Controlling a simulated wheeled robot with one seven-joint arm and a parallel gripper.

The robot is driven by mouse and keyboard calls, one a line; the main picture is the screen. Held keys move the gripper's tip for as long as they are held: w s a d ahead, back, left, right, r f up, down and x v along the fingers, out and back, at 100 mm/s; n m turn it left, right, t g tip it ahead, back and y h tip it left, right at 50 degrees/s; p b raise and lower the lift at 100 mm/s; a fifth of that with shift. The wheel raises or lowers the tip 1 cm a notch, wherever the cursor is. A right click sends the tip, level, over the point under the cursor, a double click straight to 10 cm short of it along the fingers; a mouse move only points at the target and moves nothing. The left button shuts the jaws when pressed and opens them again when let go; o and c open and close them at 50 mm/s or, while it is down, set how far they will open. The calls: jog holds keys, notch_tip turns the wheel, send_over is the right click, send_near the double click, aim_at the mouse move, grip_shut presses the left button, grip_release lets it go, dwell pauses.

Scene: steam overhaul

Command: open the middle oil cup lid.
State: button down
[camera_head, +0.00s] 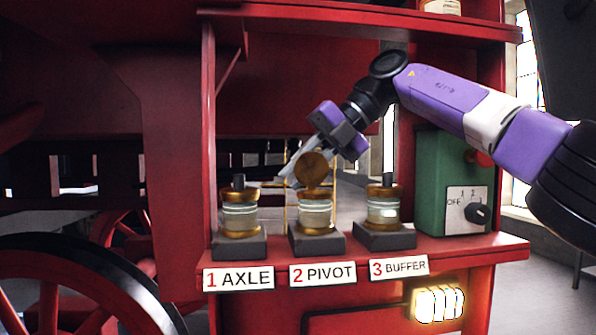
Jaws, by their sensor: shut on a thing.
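The middle oil cup (317,212) is a glass and brass cup on a dark block, above the "2 PIVOT" label. Its round brass lid (313,168) stands tipped up, with its flat face towards the camera, so the cup is open. My gripper (288,178) reaches in from the upper right, and its fingers are at the lid's upper left edge. The fingers are shut on the lid, though the exact grip is partly hidden behind it. The axle cup (239,212) on the left and the buffer cup (383,208) on the right have dark knobs on top.
The cups stand on a red shelf (470,249) with a green switch box (445,180) at its right end. Thin brass rods rise behind the middle cup. A red wheel (75,290) is at the lower left, and a glowing lamp (438,303) is below the shelf.

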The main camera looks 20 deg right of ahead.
jog(key=shift+f, duration=0.1)
dwell(0.5)
jog(key=c, duration=1.4)
grip_release()
jog(key=shift+w, duration=0.1)
jog(key=shift+o, duration=0.2)
